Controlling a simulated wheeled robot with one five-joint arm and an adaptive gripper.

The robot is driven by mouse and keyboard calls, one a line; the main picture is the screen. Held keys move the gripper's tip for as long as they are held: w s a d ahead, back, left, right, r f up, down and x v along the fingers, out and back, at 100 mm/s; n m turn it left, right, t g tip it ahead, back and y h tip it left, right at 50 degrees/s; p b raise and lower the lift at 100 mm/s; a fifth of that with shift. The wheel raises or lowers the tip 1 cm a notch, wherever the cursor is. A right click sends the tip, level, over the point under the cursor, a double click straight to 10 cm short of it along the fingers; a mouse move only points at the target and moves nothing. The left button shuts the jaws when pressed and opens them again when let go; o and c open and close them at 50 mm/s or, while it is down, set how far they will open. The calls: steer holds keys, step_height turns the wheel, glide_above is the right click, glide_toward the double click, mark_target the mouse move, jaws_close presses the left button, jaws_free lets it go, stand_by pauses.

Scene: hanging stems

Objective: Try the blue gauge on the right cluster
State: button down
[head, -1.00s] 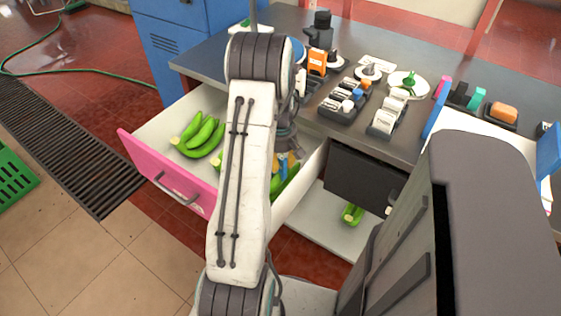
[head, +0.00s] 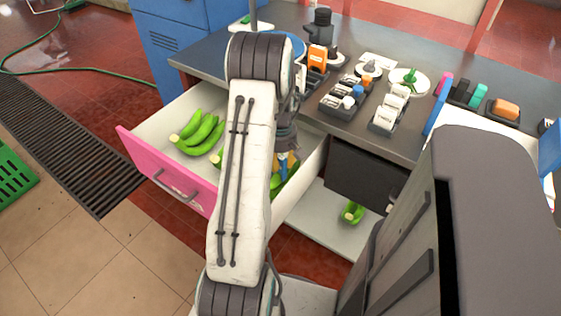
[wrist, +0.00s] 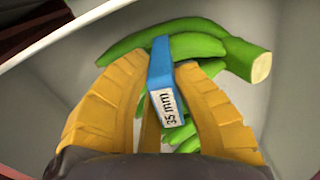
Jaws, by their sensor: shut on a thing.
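My gripper (wrist: 163,66) has yellow fingers shut on the blue gauge (wrist: 160,60), a narrow block with a white label that seems to read 35 mm. In the wrist view the gauge is over a cluster of green bananas (wrist: 195,27). Its far end overlaps the fruit in the picture; I cannot tell whether it touches. In the head view the right cluster (head: 284,185) lies in the open drawer, partly hidden by my arm, with my gripper (head: 284,160) just above it. The left cluster (head: 203,136) lies clear of it in the same drawer.
The drawer's pink front (head: 165,178) and pale walls surround the clusters. The dark worktop (head: 345,125) above carries several racks, dials and an orange block (head: 506,109). More green fruit (head: 352,212) lies on a low shelf to the right.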

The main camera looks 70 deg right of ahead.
steer(key=shift+f+b, duration=0.55)
steer(key=shift+f, duration=0.2)
stand_by(0.4)
steer(key=shift+r, duration=0.15)
